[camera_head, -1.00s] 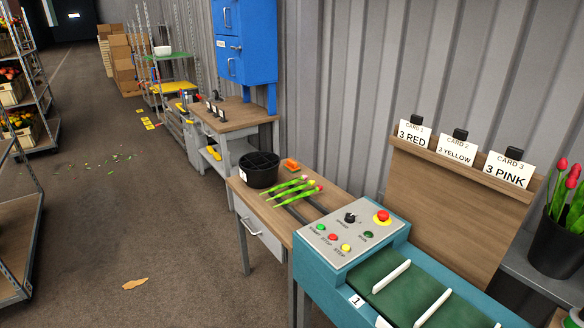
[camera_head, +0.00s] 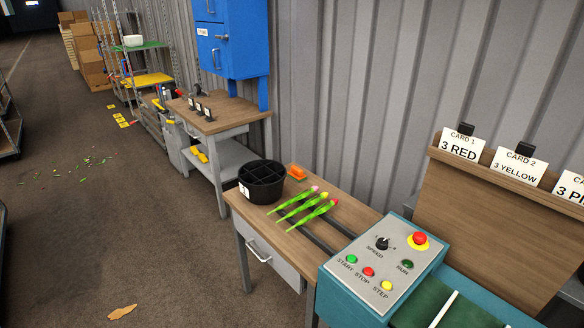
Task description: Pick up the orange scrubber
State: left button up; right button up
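The orange scrubber (camera_head: 297,173) lies on the wooden top of the small table (camera_head: 259,213), near its back edge by the wall. It sits just right of and behind a round black divided bucket (camera_head: 262,184), apart from it. Three tulips (camera_head: 306,207) with green stems lie side by side in front of the scrubber. Neither of my grippers shows in the view.
A teal conveyor with a grey control panel (camera_head: 386,266) adjoins the table at the right. A second workbench (camera_head: 215,119) stands behind, under a blue cabinet (camera_head: 232,38). Open floor (camera_head: 130,230) lies to the left, with a brown scrap on it.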

aim_at(296, 173)
jog(key=i+j+z, duration=0.1)
jog(key=i+j, duration=0.5)
jog(key=i+j+z, duration=0.1)
jog(key=i+j, duration=0.45)
jog(key=i+j+z, duration=0.1)
jog(key=i+j, duration=0.4)
jog(key=j, duration=0.3)
jog(key=i+j, duration=0.7)
jog(key=i, duration=0.25)
jog(key=l+z, duration=0.05)
